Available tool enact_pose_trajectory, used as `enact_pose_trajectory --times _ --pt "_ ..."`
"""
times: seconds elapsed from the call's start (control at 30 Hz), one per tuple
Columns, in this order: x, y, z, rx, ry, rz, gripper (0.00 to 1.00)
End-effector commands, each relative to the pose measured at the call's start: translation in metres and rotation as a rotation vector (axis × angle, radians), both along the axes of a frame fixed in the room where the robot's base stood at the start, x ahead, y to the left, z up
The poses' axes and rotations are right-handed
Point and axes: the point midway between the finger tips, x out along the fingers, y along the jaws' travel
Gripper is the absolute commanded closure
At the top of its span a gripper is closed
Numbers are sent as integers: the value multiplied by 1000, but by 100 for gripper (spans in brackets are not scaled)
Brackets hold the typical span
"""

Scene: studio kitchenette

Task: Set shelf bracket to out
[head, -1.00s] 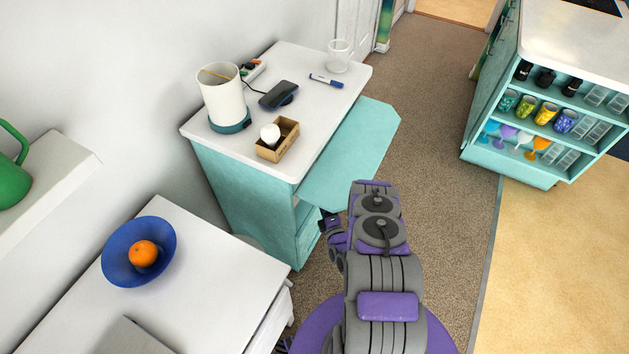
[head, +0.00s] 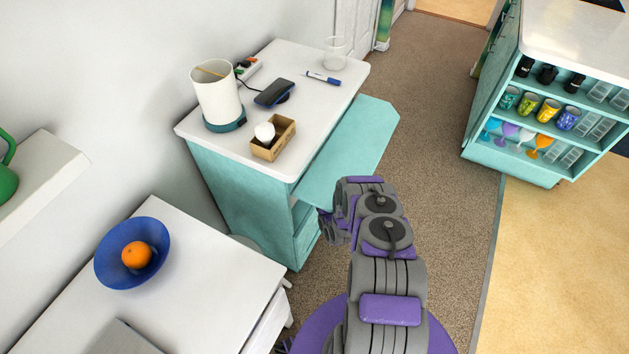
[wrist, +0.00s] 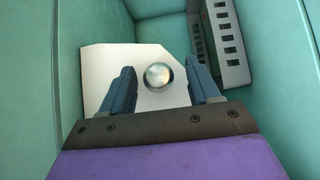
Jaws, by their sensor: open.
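In the wrist view my gripper (wrist: 161,75) is open, with a blue-grey finger on each side of a shiny round knob (wrist: 158,76). The knob sits in front of a pale flat plate (wrist: 110,62) between teal walls. I cannot tell whether the fingers touch it. A grey slotted metal piece (wrist: 231,45) stands to the right of the fingers. I cannot tell for sure which of these parts is the shelf bracket. In the head view a teal side shelf (head: 345,150) sticks out from the cabinet (head: 235,195); my arm is beside it and hides the fingertips.
A blue bowl (head: 110,270) stands on the white counter at left. Carpet (head: 435,130) is clear at right.

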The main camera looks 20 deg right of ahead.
Motion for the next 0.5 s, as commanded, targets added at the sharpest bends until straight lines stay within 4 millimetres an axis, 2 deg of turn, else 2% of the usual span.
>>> enact_pose_trajectory --times 0.2,0.5 --pt "0 1 1 -2 -1 0 39" --pt "0 0 0 -1 0 0 66"
